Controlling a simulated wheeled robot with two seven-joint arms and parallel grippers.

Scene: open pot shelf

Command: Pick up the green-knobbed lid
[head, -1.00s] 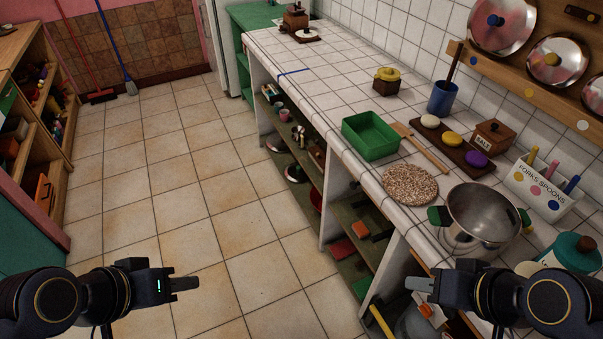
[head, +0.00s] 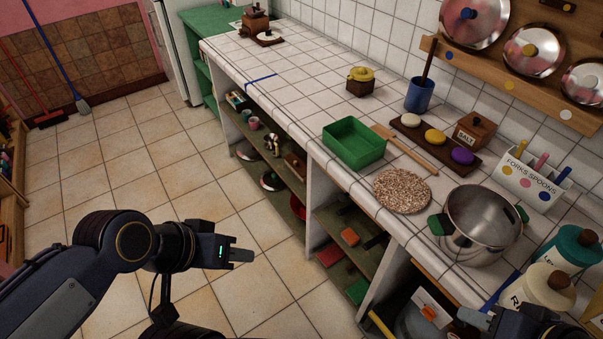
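I cannot make out a green-knobbed lid for certain. On the wall rack hang a steel lid with a blue knob (head: 484,32), a steel lid with a yellow knob (head: 516,62), and a third steel lid (head: 585,92) cut by the right edge, its knob colour unclear. Small lids or dishes (head: 269,184) lie on the shelf under the counter, too small to tell. My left gripper (head: 243,256) is over the floor, left of the shelves, and looks empty. My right gripper (head: 470,316) is low at the bottom right, in front of the lower shelf. Both are seen side-on.
The tiled counter (head: 300,95) holds a green bin (head: 354,143), a speckled round mat (head: 402,191), a steel pot with green handles (head: 480,225), a utensil box (head: 528,186) and jars (head: 541,291). Open shelves (head: 330,222) hold several items.

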